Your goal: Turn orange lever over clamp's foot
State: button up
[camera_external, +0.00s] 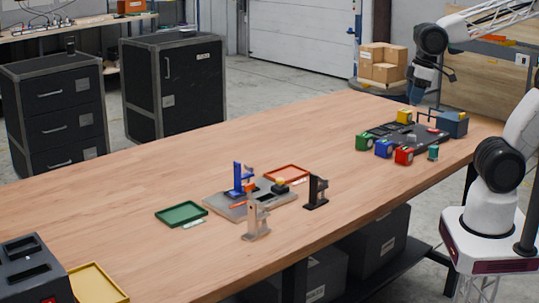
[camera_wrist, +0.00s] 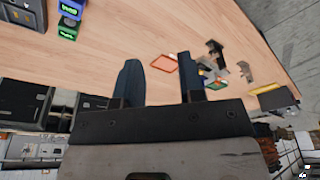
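The clamp fixture has a grey base plate (camera_external: 225,207) in the middle of the table, with a blue upright (camera_external: 238,178) on it. A small orange part (camera_external: 251,187) shows beside the upright; whether it is the lever, and where it points, is too small to tell. The clamp's foot cannot be made out. In the wrist view the fixture is partly hidden behind the right finger. My gripper (camera_external: 413,97) hangs at the far right, above the dark board and far from the fixture. In the wrist view its fingers (camera_wrist: 160,80) are apart with nothing between them.
A grey-tan bracket (camera_external: 256,222) and a black bracket (camera_external: 317,194) stand close in front of the fixture. Orange (camera_external: 287,174) and green (camera_external: 181,214) trays lie beside it. Red (camera_external: 404,156), blue and green blocks edge the dark board. The table's left half is mostly clear.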

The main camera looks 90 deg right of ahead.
jog(key=w+a+r+n, duration=0.2)
jog(key=w+a, duration=0.1)
jog(key=w, duration=1)
jog(key=n+g, duration=0.3)
jog(key=n, duration=0.3)
send_over(249, 184)
jog(key=f, duration=1.3)
jog(key=shift+s+d+f, duration=0.35)
jog(key=shift+w+a+f+n, duration=0.25)
jog(key=shift+w+f+n, duration=0.05)
jog(key=shift+w+f, duration=0.05)
jog(key=shift+f, duration=3.85)
